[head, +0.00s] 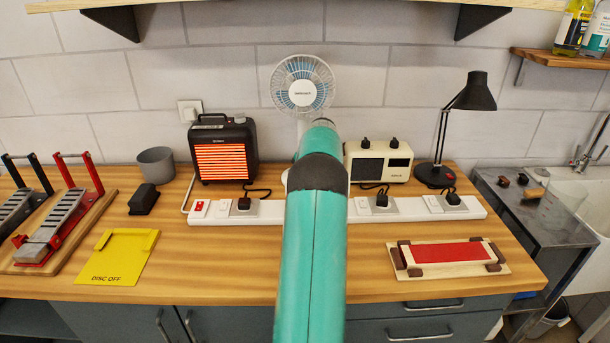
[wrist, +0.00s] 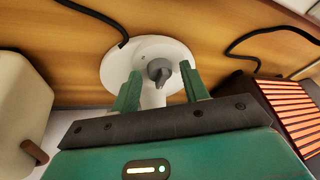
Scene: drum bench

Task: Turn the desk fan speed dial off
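The desk fan (head: 303,84) is white with a blue-tinted round cage and stands at the back of the bench. My gripper (wrist: 160,72) is open, with one green finger on each side of the dial and a visible gap to both. I cannot tell how far the fingertips are above the base. The gripper is hidden behind the arm in the head view.
A heater with glowing orange bars (head: 221,161) stands left of the fan. A cream radio (head: 379,160) and a black lamp (head: 474,92) stand to the right. A white power strip (head: 262,215) with plugs and cables runs in front. A yellow "DISC OFF" tray (head: 116,270) lies at the front left.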

